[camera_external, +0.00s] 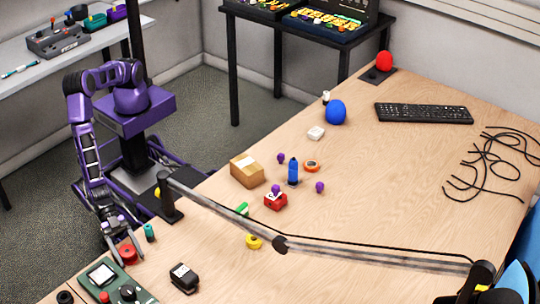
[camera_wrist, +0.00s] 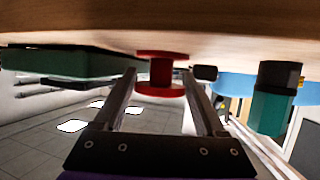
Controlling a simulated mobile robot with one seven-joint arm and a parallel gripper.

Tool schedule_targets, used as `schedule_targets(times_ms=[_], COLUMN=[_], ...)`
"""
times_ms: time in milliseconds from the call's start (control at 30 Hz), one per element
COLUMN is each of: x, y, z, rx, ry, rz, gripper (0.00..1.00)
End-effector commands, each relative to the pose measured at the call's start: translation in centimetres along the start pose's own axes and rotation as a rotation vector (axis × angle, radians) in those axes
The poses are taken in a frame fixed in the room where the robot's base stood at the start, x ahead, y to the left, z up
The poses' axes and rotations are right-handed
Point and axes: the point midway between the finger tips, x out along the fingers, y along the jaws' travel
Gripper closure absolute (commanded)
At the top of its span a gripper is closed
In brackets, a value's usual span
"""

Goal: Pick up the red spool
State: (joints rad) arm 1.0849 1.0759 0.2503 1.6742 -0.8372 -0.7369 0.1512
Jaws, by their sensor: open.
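The red spool (camera_external: 128,252) is on the table near its left front edge, beside a green device. In the wrist view, where the table surface is at the top, the red spool (camera_wrist: 161,70) shows its two flanges and narrower core. My gripper (camera_external: 124,255) reaches low over the table edge at the spool. In the wrist view my gripper (camera_wrist: 160,78) is open, with one finger on each side of the spool and visible space beside its core. Whether a finger touches the flanges cannot be told.
A teal cylinder (camera_external: 149,232) stands close behind the spool; it also shows in the wrist view (camera_wrist: 272,105). The green device (camera_external: 113,281) lies in front. A black adapter (camera_external: 184,278) is to the right. A long jointed bar (camera_external: 235,216) crosses the table.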

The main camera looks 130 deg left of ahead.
Motion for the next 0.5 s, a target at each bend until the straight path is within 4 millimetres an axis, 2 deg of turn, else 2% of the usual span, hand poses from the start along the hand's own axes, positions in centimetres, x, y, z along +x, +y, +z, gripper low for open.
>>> schedule_targets(times_ms=[167, 500], x=[-0.02, -0.06], y=[0.01, 0.02], z=[-0.02, -0.01], rx=[0.000, 0.000], ry=[0.000, 0.000], rz=[0.000, 0.000], gripper=[0.29, 0.90])
